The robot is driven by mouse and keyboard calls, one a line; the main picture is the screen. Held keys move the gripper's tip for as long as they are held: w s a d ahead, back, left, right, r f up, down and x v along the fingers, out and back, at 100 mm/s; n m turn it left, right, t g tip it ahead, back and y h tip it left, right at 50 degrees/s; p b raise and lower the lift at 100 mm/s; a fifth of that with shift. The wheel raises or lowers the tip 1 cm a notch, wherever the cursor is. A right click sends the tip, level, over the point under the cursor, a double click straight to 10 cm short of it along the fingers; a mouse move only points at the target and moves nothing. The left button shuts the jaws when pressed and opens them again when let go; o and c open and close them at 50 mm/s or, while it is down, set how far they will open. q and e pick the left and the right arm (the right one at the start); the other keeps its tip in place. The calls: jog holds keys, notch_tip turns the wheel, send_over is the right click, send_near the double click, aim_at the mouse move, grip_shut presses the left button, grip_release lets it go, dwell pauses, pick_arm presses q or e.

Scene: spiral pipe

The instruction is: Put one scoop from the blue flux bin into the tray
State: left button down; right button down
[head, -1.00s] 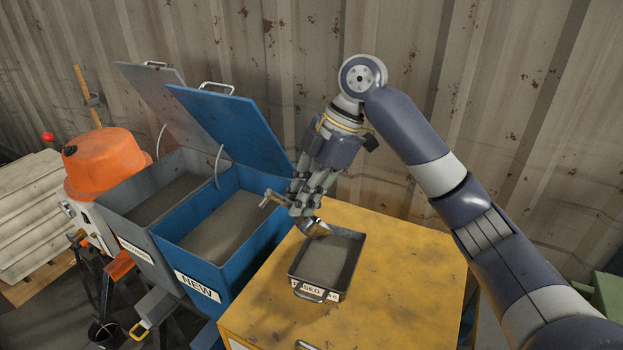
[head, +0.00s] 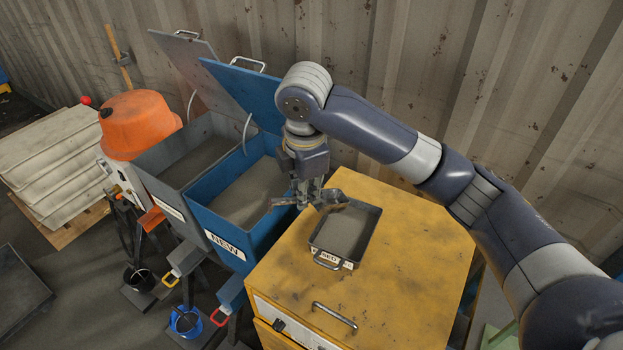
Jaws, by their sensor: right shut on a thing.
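The blue flux bin (head: 226,222) stands left of the yellow cabinet with its lid up. It is labelled NEW and holds grey-brown granules. The tray (head: 331,259), a small dark metal pan with a white label and a front handle, sits on the cabinet top. Grey material covers its floor. My right gripper (head: 306,203) points down between the bin and the tray, shut on a scoop (head: 331,198). The scoop's head is over the tray's back left corner and its handle end points left over the bin. Whether the scoop holds flux I cannot tell. My left gripper is not in view.
A grey bin (head: 165,203) with an open lid stands left of the blue one. An orange hopper (head: 138,122) is further left. The yellow cabinet (head: 415,270) has free top around the tray. A corrugated wall (head: 420,80) closes the back.

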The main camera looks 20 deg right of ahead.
aim_at(292, 199)
jog(key=p, duration=0.1)
jog(key=a+r+h+p, duration=0.1)
jog(key=p, duration=0.1)
jog(key=shift+s+a+r+h, duration=0.15)
jog(key=shift+s+h, duration=0.05)
jog(key=shift+h, duration=0.1)
jog(key=shift+a+f, duration=0.15)
jog(key=shift+f, duration=0.05)
jog(key=shift+s+a+r+t+h, duration=0.15)
jog(key=shift+a+t+h, duration=0.25)
jog(key=shift+a+h, duration=0.65)
jog(key=shift+d+h, duration=0.25)
jog(key=shift+d, duration=0.15)
